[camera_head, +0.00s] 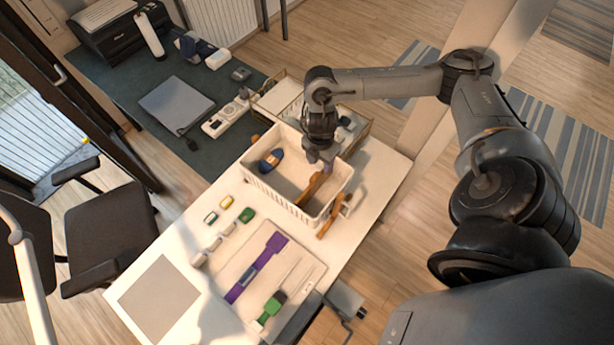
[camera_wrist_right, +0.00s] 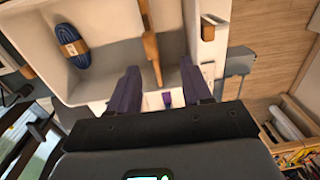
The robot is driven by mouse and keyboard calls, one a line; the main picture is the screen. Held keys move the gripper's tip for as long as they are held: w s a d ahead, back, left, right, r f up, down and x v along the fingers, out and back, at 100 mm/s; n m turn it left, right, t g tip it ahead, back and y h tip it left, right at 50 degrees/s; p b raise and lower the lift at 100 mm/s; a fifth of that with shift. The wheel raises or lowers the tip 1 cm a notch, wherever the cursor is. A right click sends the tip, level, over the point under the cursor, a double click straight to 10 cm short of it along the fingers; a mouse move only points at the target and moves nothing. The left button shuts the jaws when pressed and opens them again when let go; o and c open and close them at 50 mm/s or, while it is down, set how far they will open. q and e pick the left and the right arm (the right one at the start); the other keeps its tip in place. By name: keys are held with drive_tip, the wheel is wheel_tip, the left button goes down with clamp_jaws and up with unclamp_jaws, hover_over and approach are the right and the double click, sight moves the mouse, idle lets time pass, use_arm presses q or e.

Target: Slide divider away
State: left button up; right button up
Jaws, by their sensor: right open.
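A white basket (camera_head: 258,185) stands on the white table, with a blue cord bundle (camera_head: 270,161) in its left part. A brown wooden strip (camera_head: 314,187), which looks like the divider, stands in the basket to the right of the bundle. My right gripper (camera_head: 320,160) is over the far right part of the basket, near the strip's upper end. In the right wrist view, the two dark fingers (camera_wrist_right: 161,84) are apart, and the strip (camera_wrist_right: 151,50) shows between and beyond them. The blue bundle (camera_wrist_right: 72,45) lies to its left. Contact with the strip cannot be told. My left gripper is out of view.
A brown wooden piece (camera_head: 333,217) is at the basket's outer right side. A board with a purple strap (camera_head: 256,268) and a green-handled tool (camera_head: 270,308) lies in front. A wire tray (camera_head: 278,95) stands behind the basket. Small items (camera_head: 226,202) sit to the left.

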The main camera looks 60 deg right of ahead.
sight(315, 176)
drive_tip(key=f, duration=0.3)
drive_tip(key=w+f+b, duration=0.1)
drive_tip(key=f, duration=0.6)
drive_tip(key=shift+w, duration=0.15)
drive_tip(key=shift+c, duration=0.3)
drive_tip(key=shift+b, duration=0.3)
clamp_jaws()
